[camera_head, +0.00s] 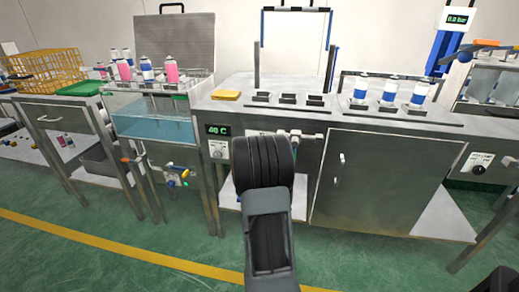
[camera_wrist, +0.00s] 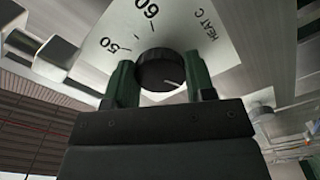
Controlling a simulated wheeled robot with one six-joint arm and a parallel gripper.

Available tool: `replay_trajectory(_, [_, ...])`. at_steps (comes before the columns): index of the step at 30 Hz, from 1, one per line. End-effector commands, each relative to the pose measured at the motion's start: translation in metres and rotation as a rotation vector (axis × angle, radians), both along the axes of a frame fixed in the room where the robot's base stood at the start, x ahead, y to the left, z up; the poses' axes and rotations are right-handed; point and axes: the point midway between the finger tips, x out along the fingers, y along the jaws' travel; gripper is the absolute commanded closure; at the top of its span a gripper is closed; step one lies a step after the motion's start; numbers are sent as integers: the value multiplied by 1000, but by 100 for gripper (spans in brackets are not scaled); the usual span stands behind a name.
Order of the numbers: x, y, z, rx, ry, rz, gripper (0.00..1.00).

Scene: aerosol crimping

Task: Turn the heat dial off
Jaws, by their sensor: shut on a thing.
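The heat dial (camera_wrist: 160,72) is a round black knob on a pale plate (camera_wrist: 205,35) marked 50, 60 and HEAT C in the wrist view. A short light pointer line on the knob points down and right. My gripper (camera_wrist: 158,66) has its two green fingers on either side of the knob and is shut on it. In the head view my arm hides the gripper and what it holds. A display (camera_head: 217,130) there reads 40 C. Its small white plate with a knob (camera_head: 217,150) is just below it.
A water bath (camera_head: 155,125) with several cans above it stands left of the display. A horizontal pipe fitting (camera_head: 300,136) is right of my arm. A steel cabinet (camera_head: 380,185) stands further right. The green floor (camera_head: 120,265) in front is mostly clear.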

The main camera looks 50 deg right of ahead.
Motion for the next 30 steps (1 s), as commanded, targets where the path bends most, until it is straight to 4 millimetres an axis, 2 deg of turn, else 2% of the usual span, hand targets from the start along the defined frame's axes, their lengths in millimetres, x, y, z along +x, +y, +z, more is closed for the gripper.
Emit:
replay_trajectory(12, [-4, -4, 1, -84, 134, -12, 74])
replay_trajectory(29, [-4, -3, 1, -95, 153, -12, 74])
replay_trajectory(30, [-3, -3, 1, -96, 153, -11, 46])
